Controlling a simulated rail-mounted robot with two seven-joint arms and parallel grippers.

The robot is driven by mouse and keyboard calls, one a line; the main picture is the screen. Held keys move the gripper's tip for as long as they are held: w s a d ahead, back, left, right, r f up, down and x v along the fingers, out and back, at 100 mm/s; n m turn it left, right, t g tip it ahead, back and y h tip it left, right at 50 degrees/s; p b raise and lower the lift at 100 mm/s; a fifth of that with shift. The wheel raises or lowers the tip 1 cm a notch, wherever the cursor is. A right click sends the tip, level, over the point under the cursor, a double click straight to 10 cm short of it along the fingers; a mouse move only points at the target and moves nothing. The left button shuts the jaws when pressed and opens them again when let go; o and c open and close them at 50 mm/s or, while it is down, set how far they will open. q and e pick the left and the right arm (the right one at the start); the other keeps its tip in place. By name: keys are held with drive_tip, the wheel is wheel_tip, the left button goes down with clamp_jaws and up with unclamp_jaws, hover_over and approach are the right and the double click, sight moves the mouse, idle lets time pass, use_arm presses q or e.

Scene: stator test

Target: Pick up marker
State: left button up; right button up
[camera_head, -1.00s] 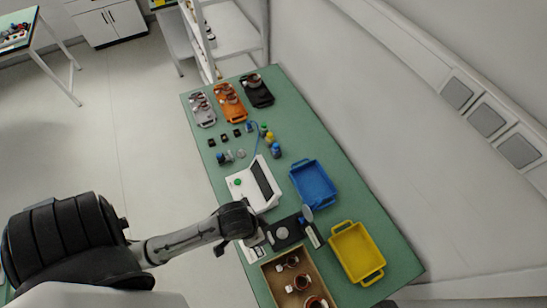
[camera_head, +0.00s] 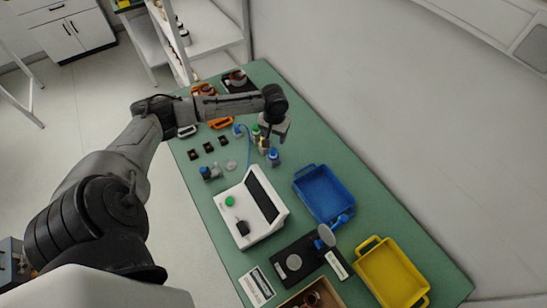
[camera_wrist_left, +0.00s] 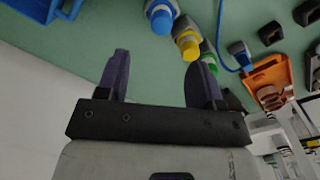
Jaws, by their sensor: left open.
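A small group of capped cylinders stands on the green table; I cannot tell which are markers and which are bottles. One has a blue cap (camera_head: 274,157), one a yellow cap (camera_head: 263,144) and one a green cap (camera_head: 256,130).
A blue tray (camera_head: 311,201), a yellow tray (camera_head: 377,283) and a white device (camera_head: 238,222) stand nearer on the table. An orange tray (camera_wrist_left: 283,72) lies behind the group, and a blue connector with a cord (camera_wrist_left: 238,54) lies close by. A wall runs along the right.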

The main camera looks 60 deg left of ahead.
sight(273, 150)
use_arm(q)
drive_tip(key=shift+s+f+b, duration=0.15)
drive_tip(key=shift+f+b, duration=0.25)
drive_tip(key=shift+f, duration=5)
drive_tip(key=shift+c, duration=0.4)
drive_tip(key=c, duration=0.9)
